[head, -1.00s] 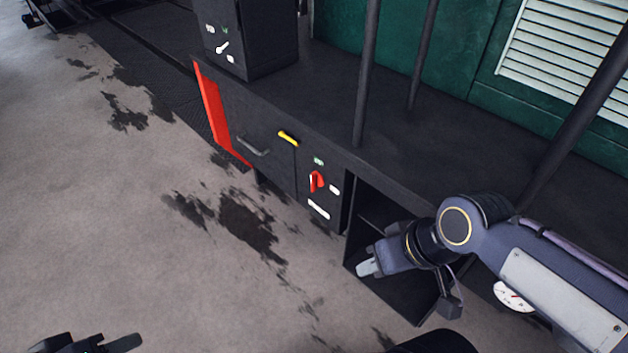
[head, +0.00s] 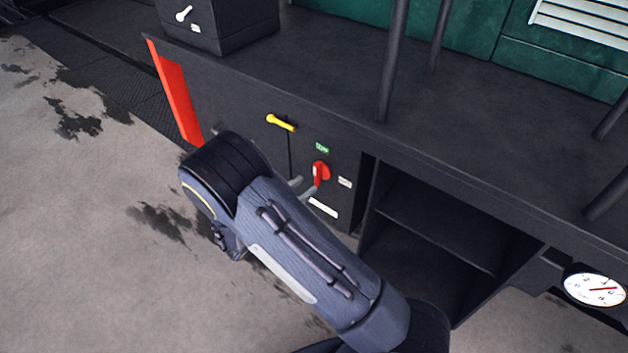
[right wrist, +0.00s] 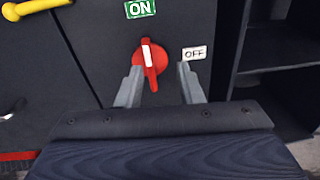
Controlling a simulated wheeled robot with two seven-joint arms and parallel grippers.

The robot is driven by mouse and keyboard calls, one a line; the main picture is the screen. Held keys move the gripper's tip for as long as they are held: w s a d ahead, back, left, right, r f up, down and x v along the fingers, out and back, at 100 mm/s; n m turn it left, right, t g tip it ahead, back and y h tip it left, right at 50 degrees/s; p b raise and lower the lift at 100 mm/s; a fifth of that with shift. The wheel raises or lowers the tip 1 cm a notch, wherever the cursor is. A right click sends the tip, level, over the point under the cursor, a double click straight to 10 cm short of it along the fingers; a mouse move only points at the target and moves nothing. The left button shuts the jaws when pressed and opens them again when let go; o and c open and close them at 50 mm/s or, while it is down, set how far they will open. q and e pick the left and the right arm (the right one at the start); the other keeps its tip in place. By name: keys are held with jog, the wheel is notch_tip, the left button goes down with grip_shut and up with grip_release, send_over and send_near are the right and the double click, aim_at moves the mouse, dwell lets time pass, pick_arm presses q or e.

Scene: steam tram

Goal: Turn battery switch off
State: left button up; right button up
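The red battery switch (head: 321,171) sits on the dark cabinet front. In the right wrist view the red knob (right wrist: 151,58) has its white stripe upright, toward the green ON label (right wrist: 140,9). The white OFF label (right wrist: 194,53) is to its right. My right gripper (head: 303,188) is open just in front of the switch. In the right wrist view its two fingertips (right wrist: 159,76) lie to the lower left and lower right of the knob, with the knob's lower end between them. I cannot tell whether they touch it. My left gripper is out of view.
A yellow handle (head: 281,122) is up and left of the switch. An open shelf compartment (head: 437,232) is to its right, and a round gauge (head: 595,289) is farther right. A black box with a white-handled switch (head: 217,24) stands on the ledge above.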

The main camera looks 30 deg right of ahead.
aim_at(315, 172)
jog(key=shift+n+t, duration=0.7)
jog(key=x, duration=0.5)
jog(key=w+x, duration=0.1)
jog(key=x, duration=0.1)
jog(key=shift+w+a+f, duration=0.1)
jog(key=shift+w+f, duration=0.05)
jog(key=shift+f, duration=0.2)
grip_shut()
